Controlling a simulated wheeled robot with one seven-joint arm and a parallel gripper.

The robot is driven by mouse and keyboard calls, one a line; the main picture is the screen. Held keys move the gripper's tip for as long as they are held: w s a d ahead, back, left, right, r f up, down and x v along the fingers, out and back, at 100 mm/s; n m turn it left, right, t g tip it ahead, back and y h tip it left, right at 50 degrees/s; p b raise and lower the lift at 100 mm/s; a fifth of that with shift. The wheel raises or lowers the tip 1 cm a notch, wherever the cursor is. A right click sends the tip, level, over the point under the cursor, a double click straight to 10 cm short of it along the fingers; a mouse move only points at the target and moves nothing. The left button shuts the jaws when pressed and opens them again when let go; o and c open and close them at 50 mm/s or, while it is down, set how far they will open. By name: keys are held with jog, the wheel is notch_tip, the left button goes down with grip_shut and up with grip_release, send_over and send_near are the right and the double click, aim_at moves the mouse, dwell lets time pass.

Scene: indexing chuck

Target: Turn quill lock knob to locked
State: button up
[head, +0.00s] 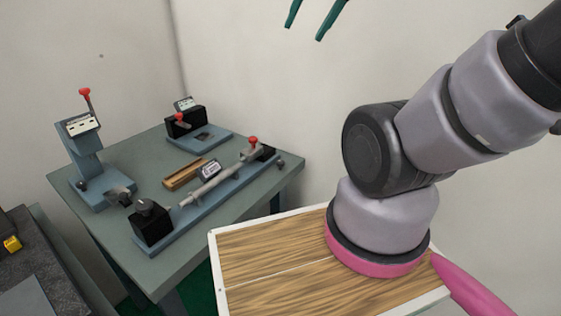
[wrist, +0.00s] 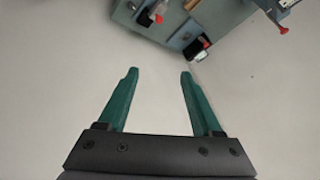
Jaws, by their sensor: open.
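My gripper (head: 304,33) shows only as two green fingertips at the top edge of the head view, high against the wall. In the wrist view, my gripper (wrist: 159,73) is open and empty, with its fingers apart. On the table, a long blue fixture (head: 208,210) carries a black block with a round dark knob (head: 146,206) at its near left end. The gripper is apart from all of these.
The grey-green table (head: 120,240) also bears a tall blue stand (head: 90,160) with a red-tipped lever, a black-blocked fixture (head: 186,122) and a wooden piece (head: 185,175). A wood-topped surface (head: 260,265) stands in front. Table parts (wrist: 175,22) show at the wrist view's top.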

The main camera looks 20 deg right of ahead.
jog(key=w+d+f+n+g+h, duration=0.1)
jog(key=w+f+n+g+h, duration=0.15)
jog(key=w+f+n, duration=0.35)
jog(key=n+g, duration=0.5)
jog(key=n, duration=0.9)
send_over(280, 161)
notch_tip(280, 161, down, 24)
jog(key=shift+y, duration=0.25)
notch_tip(280, 161, down, 10)
jog(key=shift+f, duration=0.1)
grip_shut()
